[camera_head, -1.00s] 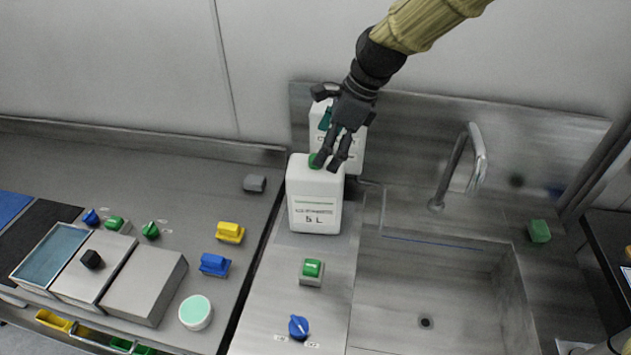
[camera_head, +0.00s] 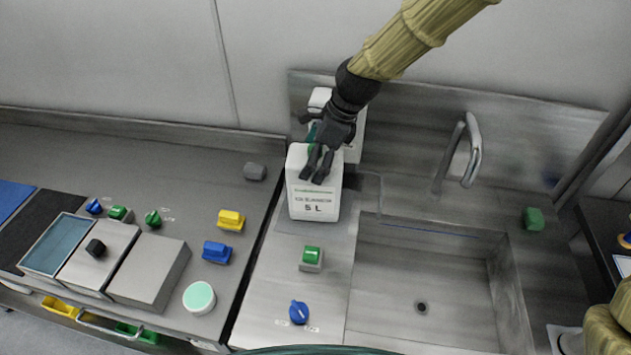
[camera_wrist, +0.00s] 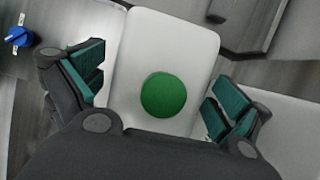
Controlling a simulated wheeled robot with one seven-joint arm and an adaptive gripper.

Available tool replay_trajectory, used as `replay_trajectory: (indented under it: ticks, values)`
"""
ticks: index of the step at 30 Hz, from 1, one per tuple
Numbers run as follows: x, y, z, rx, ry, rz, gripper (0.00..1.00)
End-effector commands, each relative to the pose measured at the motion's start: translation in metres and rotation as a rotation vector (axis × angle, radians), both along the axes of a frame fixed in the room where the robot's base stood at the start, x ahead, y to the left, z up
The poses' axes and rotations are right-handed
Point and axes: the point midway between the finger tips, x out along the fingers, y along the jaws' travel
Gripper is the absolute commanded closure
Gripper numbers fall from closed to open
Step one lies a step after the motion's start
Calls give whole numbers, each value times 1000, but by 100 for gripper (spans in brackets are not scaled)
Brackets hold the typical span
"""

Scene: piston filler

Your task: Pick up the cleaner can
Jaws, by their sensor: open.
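The cleaner can is a white canister (camera_head: 313,205) with a "5 L" label, standing upright on the steel counter left of the sink. Its green cap (camera_wrist: 164,95) shows in the wrist view between my two fingers. My gripper (camera_head: 317,172) is open and points down over the top of the can. In the wrist view my open gripper (camera_wrist: 155,98) has a green-padded finger on each side of the can's top, with space left around the cap. I cannot tell whether either finger touches the can. In the head view my fingers hide most of the cap.
A second white container (camera_head: 352,148) stands behind the can, partly hidden by my arm. A green button (camera_head: 311,257) and blue knob (camera_head: 299,312) are in front. The sink (camera_head: 422,280) and faucet (camera_head: 470,150) are to the right. Yellow (camera_head: 231,219) and blue blocks (camera_head: 216,252) lie left.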

Motion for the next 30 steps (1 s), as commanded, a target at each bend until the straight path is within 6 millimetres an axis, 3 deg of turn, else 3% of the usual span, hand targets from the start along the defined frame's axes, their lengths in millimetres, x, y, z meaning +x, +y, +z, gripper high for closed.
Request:
replay_trajectory:
  ticks: [9, 18, 30]
  values:
    - [2, 9, -24, 0, 1, 1, 0]
    - [2, 10, -26, 0, 0, 1, 0]
    - [1, 10, -27, -1, 2, 1, 73]
